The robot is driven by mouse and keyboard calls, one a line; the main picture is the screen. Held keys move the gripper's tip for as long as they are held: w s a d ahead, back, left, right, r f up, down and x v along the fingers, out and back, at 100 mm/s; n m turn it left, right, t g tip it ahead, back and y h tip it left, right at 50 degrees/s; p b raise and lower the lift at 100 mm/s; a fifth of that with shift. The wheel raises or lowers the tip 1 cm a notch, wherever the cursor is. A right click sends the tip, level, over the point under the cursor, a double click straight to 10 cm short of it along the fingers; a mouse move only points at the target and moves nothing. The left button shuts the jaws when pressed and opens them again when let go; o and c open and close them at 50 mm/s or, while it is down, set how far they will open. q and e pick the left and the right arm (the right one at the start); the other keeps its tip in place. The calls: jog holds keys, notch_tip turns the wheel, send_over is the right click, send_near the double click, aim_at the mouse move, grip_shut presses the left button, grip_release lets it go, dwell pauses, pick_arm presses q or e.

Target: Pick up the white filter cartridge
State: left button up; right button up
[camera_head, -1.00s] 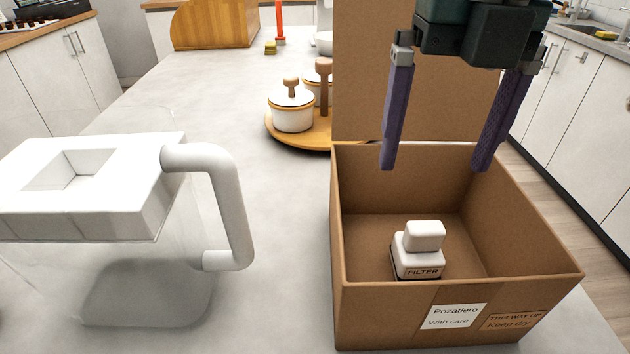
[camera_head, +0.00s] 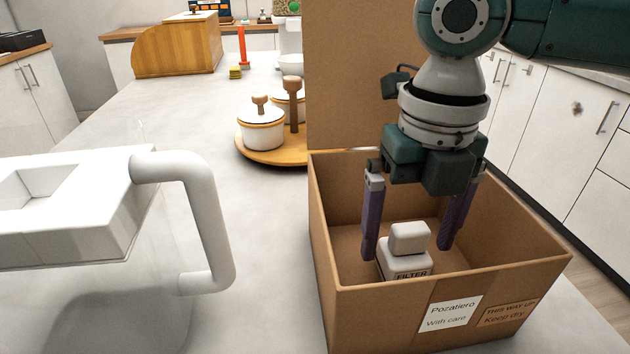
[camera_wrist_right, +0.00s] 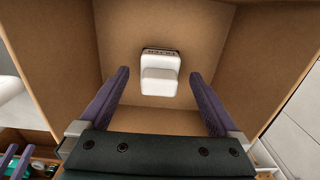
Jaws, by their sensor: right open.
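The white filter cartridge (camera_head: 408,246) stands upright in the open cardboard box (camera_head: 345,308), with a dark FILTER label on its front. It also shows in the right wrist view (camera_wrist_right: 160,76), ahead of the fingertips and roughly midway between them. My right gripper (camera_head: 407,252) is open and points down into the box. Its two purple fingers are spread to either side of the cartridge, and nothing is held. In the right wrist view the gripper (camera_wrist_right: 160,72) is empty. My left gripper does not show in the head view.
The box walls surround the right gripper, and a raised flap (camera_head: 350,80) stands at the back. A white pitcher (camera_head: 75,205) with a large handle is at left. White pots (camera_head: 262,128) sit on a round wooden board (camera_head: 268,158) behind. Counter between pitcher and box is clear.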

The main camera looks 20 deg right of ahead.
jog(key=c, duration=1.5)
